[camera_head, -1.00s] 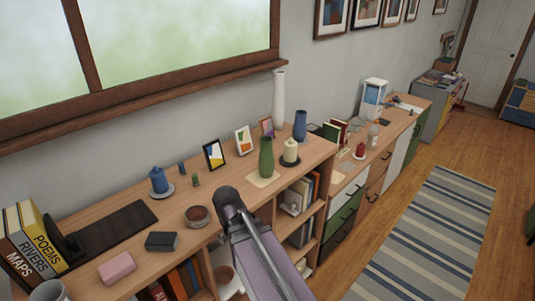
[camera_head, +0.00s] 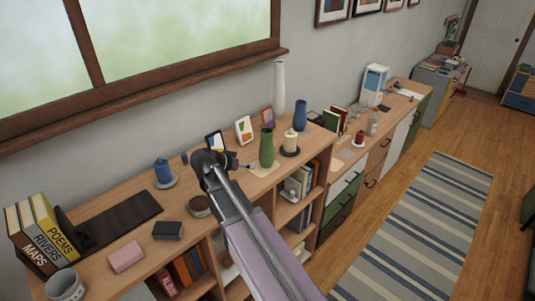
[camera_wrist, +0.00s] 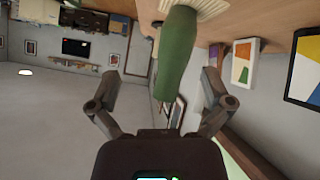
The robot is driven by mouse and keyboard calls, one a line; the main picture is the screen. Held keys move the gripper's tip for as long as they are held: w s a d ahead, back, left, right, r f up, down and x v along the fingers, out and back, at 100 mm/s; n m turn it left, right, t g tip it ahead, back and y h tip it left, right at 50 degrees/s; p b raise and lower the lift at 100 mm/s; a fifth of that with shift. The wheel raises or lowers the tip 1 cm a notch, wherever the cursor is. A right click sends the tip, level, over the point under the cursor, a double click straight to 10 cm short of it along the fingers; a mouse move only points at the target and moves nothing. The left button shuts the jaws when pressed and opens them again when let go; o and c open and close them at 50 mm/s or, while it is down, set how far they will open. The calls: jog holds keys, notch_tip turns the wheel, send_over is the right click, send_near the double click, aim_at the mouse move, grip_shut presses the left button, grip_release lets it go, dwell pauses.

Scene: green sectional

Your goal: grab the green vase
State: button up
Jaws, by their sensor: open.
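The green vase (camera_head: 267,147) stands upright on a pale mat (camera_head: 264,170) on the wooden shelf top. In the wrist view the picture is upside down, and the vase (camera_wrist: 176,55) hangs from the top with its neck pointing toward the space between the fingers. My gripper (camera_head: 244,164) is just left of the vase in the head view, its fingers small and partly hidden by the wrist. In the wrist view my gripper (camera_wrist: 162,85) is open, with one finger on each side of the vase and visible gaps. Contact is not seen.
A candle on a dark dish (camera_head: 290,143) and a blue vase (camera_head: 300,115) stand right of the green vase. A tall white vase (camera_head: 279,90) and picture frames (camera_head: 244,130) stand behind. A brown bowl (camera_head: 199,205) and blue jar (camera_head: 163,172) are left.

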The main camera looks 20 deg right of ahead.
aim_at(262, 141)
jog(key=w+r+m+t+h, duration=0.1)
jog(key=w+r+m+h, duration=0.2)
jog(key=w+r, duration=0.1)
jog(key=shift+w+d+r+t, duration=0.2)
jog(key=shift+w+r+t, duration=0.15)
jog(key=shift+r, duration=0.35)
jog(key=b+x, duration=0.2)
jog(key=x, duration=0.5)
jog(key=shift+d+f, duration=0.15)
jog(key=shift+d, duration=0.25)
jog(key=shift+w+d, duration=0.2)
jog(key=shift+d, duration=0.15)
jog(key=shift+d+f, duration=0.1)
jog(key=shift+b+x, duration=0.95)
jog(key=shift+x, duration=1.6)
jog(key=shift+s+d, duration=0.1)
jog(key=shift+s, duration=0.1)
